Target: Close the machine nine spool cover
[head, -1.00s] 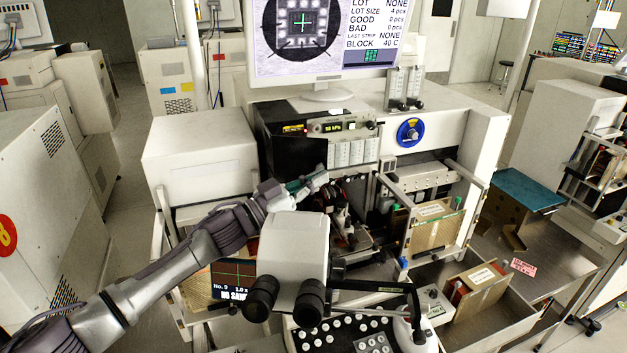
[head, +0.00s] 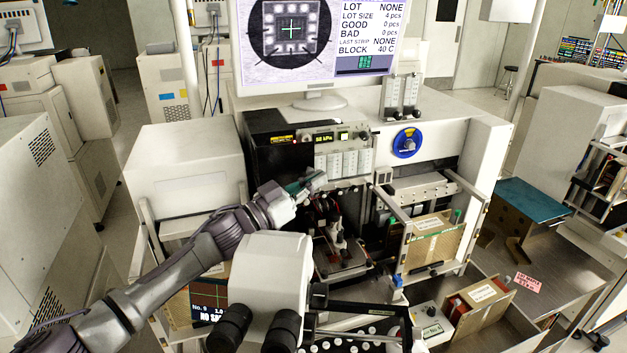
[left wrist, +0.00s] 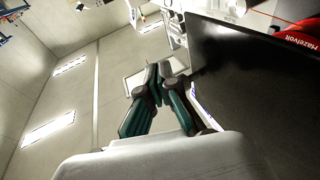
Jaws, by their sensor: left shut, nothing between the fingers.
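My left gripper (head: 316,180) is shut and empty, just below that panel. In the left wrist view the shut fingers (left wrist: 156,72) lie left of a large dark panel (left wrist: 245,75). A red part marked "Hazelvolt" (left wrist: 302,38) shows at its edge. My right gripper is not in view.
A white microscope head (head: 270,272) with black eyepieces stands in front of the machine, near my left arm. A monitor (head: 315,97) stands above. A framed rack with a brown box (head: 437,240) is at the right.

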